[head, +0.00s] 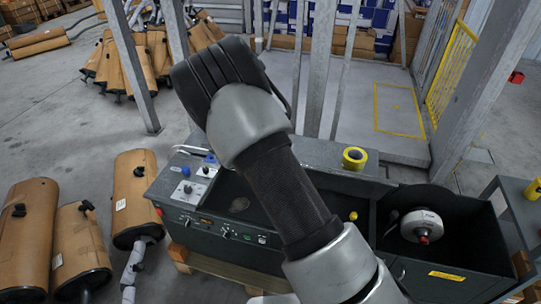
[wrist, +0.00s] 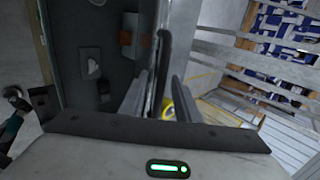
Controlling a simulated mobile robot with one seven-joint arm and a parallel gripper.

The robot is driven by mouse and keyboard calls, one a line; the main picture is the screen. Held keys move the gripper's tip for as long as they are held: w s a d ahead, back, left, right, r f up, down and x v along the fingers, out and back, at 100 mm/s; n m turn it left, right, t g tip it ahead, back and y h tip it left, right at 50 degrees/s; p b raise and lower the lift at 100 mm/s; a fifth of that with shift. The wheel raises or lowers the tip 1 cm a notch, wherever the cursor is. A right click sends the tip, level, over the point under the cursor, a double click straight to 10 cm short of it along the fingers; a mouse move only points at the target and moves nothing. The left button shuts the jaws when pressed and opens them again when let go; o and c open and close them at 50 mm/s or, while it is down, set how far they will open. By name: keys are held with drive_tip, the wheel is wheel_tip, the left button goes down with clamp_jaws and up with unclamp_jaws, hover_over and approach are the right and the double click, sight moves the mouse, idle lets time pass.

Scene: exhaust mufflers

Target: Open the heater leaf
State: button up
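The dark grey workbench unit (head: 225,235) with a control panel stands in front of me in the head view. I cannot pick out the heater leaf for certain. In the wrist view, a dark upright plate edge (wrist: 161,65) stands between the two fingers of my gripper (wrist: 160,95); it may be the leaf or its handle. The fingers are apart, with gaps beside the plate, and I see no grip on it. In the head view my arm reaches over the bench and hides part of its top and my fingertips.
Yellow tape (head: 354,158) lies on the bench. An open bin (head: 450,240) with a white round device (head: 421,226) is at right. Steel posts (head: 320,70) stand behind the bench. Open floor (head: 70,130) shows at left.

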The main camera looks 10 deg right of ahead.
drive_tip(key=shift+r, duration=0.1)
drive_tip(key=p+v, duration=0.3)
drive_tip(key=v, duration=1.4)
drive_tip(key=shift+s, duration=0.15)
drive_tip(key=shift+a+r, duration=0.1)
drive_tip(key=s+a+r+n+y, duration=0.1)
drive_tip(key=s+r+n+y, duration=0.4)
drive_tip(key=r, duration=0.4)
drive_tip(key=s+a+r+n+y, duration=0.1)
drive_tip(key=s+r+n+y, duration=0.25)
drive_tip(key=r+n, duration=0.5)
drive_tip(key=s+d+r+n+g+h, duration=0.1)
drive_tip(key=s+d+n, duration=0.3)
drive_tip(key=s, duration=0.5)
drive_tip(key=s+d+r+n+g+h, duration=0.1)
drive_tip(key=s+d+r+n+h, duration=0.2)
drive_tip(key=s+d, duration=0.5)
drive_tip(key=shift+s+d+n+h, duration=0.3)
drive_tip(key=shift+s+n+h, duration=0.35)
drive_tip(key=shift+s+n, duration=0.25)
